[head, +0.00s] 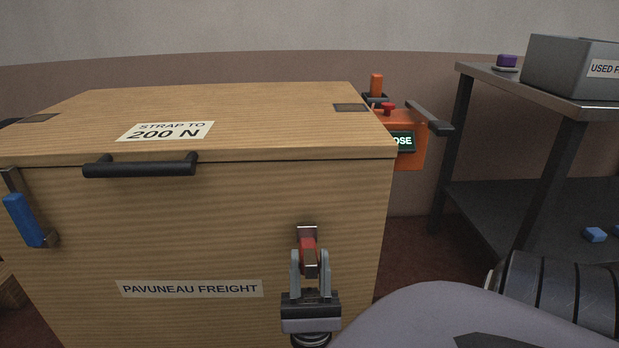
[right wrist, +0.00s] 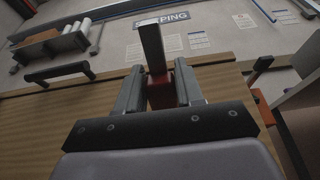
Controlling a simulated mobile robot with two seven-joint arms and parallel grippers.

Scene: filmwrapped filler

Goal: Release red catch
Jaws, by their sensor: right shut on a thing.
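A large wooden crate (head: 80,220) with a closed lid stands in front of me. The red catch (head: 309,247) is on the right part of its front face, under a metal plate near the top. My right gripper (head: 311,270) is shut on the red catch, with one finger on each side. In the right wrist view the red catch (right wrist: 161,90) sits between the fingers, with a metal piece beyond it. A blue catch (head: 24,219) hangs at the left of the crate front. My left gripper is not in view.
A black handle (head: 140,165) sticks out from the lid's front edge. An orange device (head: 410,150) with a red button and a dark lever stands behind the crate's right side. At the right, a dark table (head: 490,80) bears a grey bin (head: 560,65) and a purple object (head: 507,61).

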